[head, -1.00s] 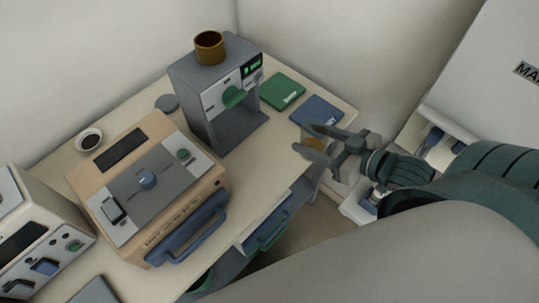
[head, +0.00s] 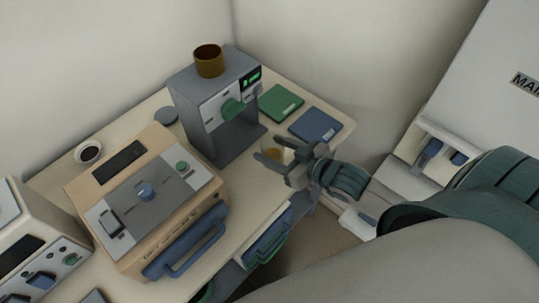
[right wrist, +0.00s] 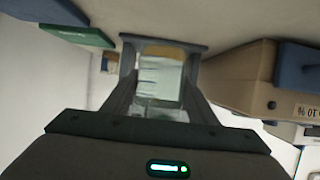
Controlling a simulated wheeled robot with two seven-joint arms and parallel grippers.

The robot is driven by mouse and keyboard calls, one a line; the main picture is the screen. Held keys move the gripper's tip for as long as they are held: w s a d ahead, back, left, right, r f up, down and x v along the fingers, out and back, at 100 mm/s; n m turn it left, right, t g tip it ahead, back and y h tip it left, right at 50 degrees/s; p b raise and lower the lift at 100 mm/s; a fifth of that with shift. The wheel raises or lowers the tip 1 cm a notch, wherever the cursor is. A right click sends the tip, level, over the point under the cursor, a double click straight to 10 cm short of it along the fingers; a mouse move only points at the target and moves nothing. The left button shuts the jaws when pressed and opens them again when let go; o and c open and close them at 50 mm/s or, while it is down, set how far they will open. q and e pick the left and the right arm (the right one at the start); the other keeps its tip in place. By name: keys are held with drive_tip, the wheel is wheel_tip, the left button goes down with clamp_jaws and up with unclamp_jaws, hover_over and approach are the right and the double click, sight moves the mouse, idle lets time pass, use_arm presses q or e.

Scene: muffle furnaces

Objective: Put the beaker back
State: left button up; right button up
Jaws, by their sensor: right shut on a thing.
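The beaker (right wrist: 160,80) is a clear glass vessel with pale graduation marks and something amber at one end. It shows between the two fingers of my right gripper (right wrist: 160,95) in the right wrist view, and the gripper is shut on it. In the head view my right gripper (head: 278,161) holds the beaker (head: 274,152) over the table, in front of the grey machine (head: 190,110) with an open bay. The fingers hide part of the beaker there. My left gripper is not in view.
A brown cup (head: 209,62) stands on the grey machine. A green book (head: 281,102) and a blue book (head: 316,125) lie to its right. A beige furnace (head: 150,200) with a blue handle stands at left front. A small white bowl (head: 88,152) is behind it.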

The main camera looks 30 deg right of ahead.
drive_tip(key=shift+w+a+f, duration=0.3)
drive_tip(key=shift+w, duration=0.15)
drive_tip(key=shift+f, duration=0.1)
wheel_tip(320, 180, down, 3)
drive_tip(key=shift+r+p, duration=0.2)
drive_tip(key=shift+p, duration=0.15)
drive_tip(key=shift+f, duration=0.6)
drive_tip(key=shift+f, duration=0.1)
drive_tip(key=o, duration=1.1)
drive_tip(key=shift+s, duration=0.1)
